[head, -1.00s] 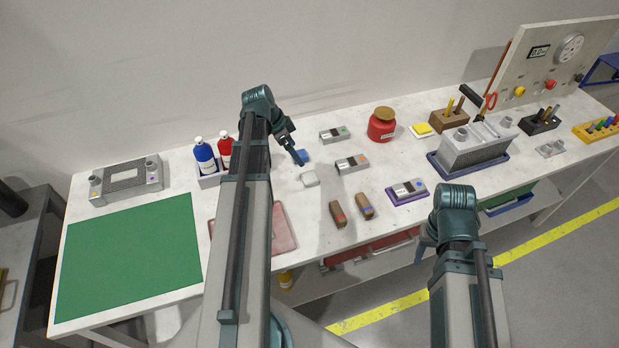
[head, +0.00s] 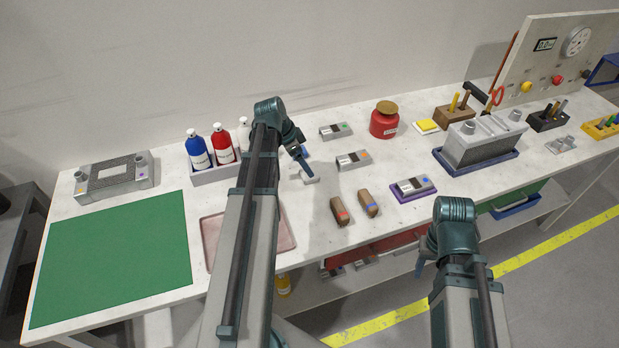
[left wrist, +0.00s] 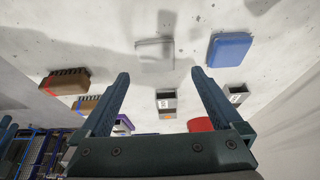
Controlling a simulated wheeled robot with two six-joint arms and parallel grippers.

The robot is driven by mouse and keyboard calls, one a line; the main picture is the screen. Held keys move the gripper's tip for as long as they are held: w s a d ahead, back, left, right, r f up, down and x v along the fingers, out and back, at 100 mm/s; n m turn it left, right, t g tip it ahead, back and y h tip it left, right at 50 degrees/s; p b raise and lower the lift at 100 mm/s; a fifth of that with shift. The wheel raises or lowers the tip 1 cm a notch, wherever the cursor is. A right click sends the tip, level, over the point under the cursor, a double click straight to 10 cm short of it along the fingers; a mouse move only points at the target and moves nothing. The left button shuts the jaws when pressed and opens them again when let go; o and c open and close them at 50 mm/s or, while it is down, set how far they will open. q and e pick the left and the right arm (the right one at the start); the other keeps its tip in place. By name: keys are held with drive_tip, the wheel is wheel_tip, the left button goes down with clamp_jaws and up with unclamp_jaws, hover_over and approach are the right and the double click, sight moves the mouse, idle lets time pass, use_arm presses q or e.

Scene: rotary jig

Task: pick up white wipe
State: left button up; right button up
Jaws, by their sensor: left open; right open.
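The white wipe (head: 311,180) lies on the bench, partly hidden behind my left gripper (head: 308,173) in the head view. In the left wrist view the wipe (left wrist: 154,50) is a pale flat square just beyond the open fingertips of my left gripper (left wrist: 160,73), roughly between them, with a shadow on it. Nothing is held in the left gripper. My right gripper (head: 420,266) hangs low in front of the bench's front edge, away from the wipe. It is open, with its fingers barely showing.
A blue pad (left wrist: 229,50) lies beside the wipe. A bottle rack (head: 214,174), pink tray (head: 212,243) and green mat (head: 115,260) are to the left.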

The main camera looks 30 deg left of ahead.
sight(305, 178)
use_arm(q)
drive_tip(key=b+x, duration=0.1)
drive_tip(key=x, duration=0.1)
drive_tip(key=b+x, duration=0.2)
drive_tip(key=shift+s+f, duration=0.1)
drive_tip(key=shift+s, duration=0.35)
drive_tip(key=shift+w+f+b, duration=0.15)
drive_tip(key=shift+f+b, duration=0.15)
drive_tip(key=shift+b, duration=0.1)
drive_tip(key=shift+r, duration=0.1)
drive_tip(key=c, duration=1.4)
